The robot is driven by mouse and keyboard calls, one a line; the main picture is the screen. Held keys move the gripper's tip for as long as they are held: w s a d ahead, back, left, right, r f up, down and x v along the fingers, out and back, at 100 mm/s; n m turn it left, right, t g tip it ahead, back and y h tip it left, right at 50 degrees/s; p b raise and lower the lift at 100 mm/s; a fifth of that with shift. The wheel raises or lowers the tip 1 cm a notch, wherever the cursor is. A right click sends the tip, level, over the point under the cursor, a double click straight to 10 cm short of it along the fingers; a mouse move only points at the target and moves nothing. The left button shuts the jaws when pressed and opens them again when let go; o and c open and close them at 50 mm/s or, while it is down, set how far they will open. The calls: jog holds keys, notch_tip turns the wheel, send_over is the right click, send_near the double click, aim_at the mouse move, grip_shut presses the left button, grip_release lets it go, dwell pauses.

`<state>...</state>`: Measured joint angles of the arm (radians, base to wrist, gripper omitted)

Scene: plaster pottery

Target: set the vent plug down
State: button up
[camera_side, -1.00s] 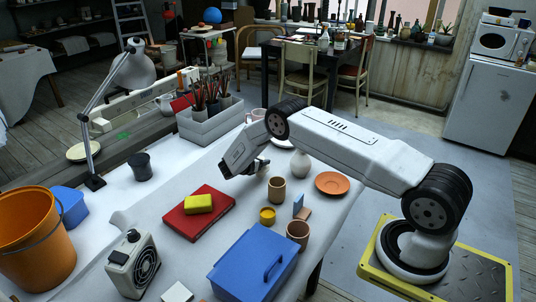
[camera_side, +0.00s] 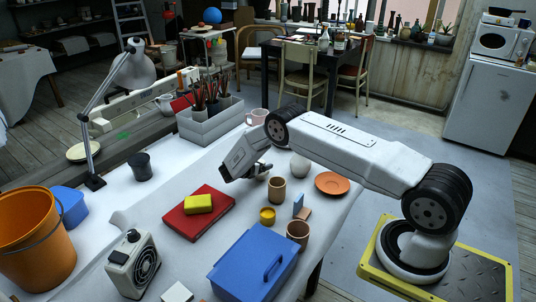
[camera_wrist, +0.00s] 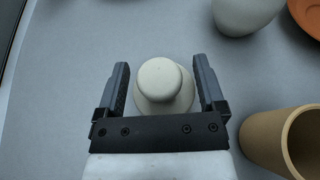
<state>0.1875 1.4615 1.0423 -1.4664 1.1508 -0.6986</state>
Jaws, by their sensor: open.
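The vent plug (camera_wrist: 163,82) is a pale, round piece with a knob on top and a wider flange below. In the wrist view it stands between the two fingers of my gripper (camera_wrist: 161,66), with narrow gaps at both sides. The gripper is open. The plug appears upright on the pale table cover (camera_wrist: 60,90); its underside is hidden. In the side view my gripper (camera_side: 262,171) is low over the table, left of the tan cup (camera_side: 277,190), and the plug cannot be made out there.
A white vase (camera_side: 300,165) and an orange saucer (camera_side: 332,183) are right of the gripper. The tan cup is close by in the wrist view (camera_wrist: 262,140). A red book (camera_side: 180,222) with a yellow sponge (camera_side: 198,204) lies nearer. The cover left of the gripper is clear in the wrist view.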

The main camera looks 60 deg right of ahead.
jog(key=shift+r, duration=0.2)
jog(key=v, duration=1.2)
dwell(0.5)
jog(key=s+a+r+m+t+y, duration=0.1)
jog(key=s+a+r+m+y, duration=0.3)
jog(key=s, duration=0.4)
jog(key=s+a+r+m+y, duration=0.5)
jog(key=s+a+m, duration=0.1)
jog(key=s+m, duration=0.2)
jog(key=s+a+r+m+t+y, duration=0.1)
jog(key=s+a+r+m+y, duration=0.3)
jog(key=s, duration=0.5)
jog(key=shift+s+a+r+m+t, duration=0.2)
jog(key=shift+a+r+m+t, duration=0.1)
jog(key=shift+a+r+m, duration=0.6)
